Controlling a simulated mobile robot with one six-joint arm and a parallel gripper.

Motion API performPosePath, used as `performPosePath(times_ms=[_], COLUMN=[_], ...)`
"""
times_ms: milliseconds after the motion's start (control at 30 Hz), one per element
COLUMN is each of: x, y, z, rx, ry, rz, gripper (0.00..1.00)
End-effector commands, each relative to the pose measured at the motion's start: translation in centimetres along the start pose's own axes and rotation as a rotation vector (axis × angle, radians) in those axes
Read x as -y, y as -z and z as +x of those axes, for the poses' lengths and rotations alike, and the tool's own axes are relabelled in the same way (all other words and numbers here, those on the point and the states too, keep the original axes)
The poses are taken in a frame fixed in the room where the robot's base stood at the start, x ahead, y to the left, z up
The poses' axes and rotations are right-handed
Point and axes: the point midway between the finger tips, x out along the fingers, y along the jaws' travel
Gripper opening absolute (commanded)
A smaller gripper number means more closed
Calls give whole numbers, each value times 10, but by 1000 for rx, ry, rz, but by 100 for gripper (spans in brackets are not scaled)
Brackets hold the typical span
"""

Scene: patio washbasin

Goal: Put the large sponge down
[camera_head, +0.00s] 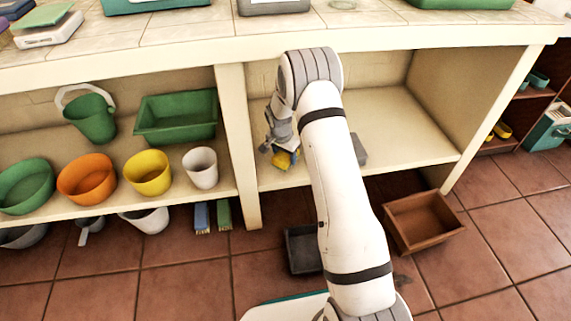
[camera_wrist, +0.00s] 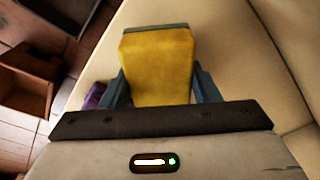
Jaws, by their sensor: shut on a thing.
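The large sponge (camera_wrist: 158,68) is a yellow block with a thin grey-green layer at its far edge. In the wrist view it sits between the two fingers of my gripper (camera_wrist: 160,90), which is shut on it. In the head view my gripper (camera_head: 281,142) points down inside the right bay of the counter, and the yellow sponge (camera_head: 283,161) shows small below it, over the pale shelf (camera_head: 405,140). I cannot tell whether the sponge touches the shelf. My arm hides part of the shelf.
A grey block (camera_head: 359,149) lies on the shelf, partly behind my arm. A divider post (camera_head: 238,140) stands left of my gripper. Buckets and a green tub (camera_head: 175,117) fill the left bay. A brown crate (camera_head: 424,222) and a dark tray (camera_head: 302,249) are on the floor.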

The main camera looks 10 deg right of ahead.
Motion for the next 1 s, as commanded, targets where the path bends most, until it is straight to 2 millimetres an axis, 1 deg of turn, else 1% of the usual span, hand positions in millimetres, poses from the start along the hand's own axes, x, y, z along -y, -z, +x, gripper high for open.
performPosePath(times_ms=[33, 100, 167, 467, 633, 667, 900, 1000], x=[-1, -1, 0, 3, 3, 3, 3, 3], y=[-3, -5, -7, -9, -10, -9, -10, -10], z=[15, 28, 36, 35, 40, 38, 38, 38], rx=[2, 2, 1, 1, 1, 1, 1, 1], ry=[-2, -3, -1, -1, -1, -1, -1, -1], rz=[-1, -1, -2, -1, -2, -2, -2, -2], gripper=[34, 34, 34, 34, 34, 58, 77, 77])
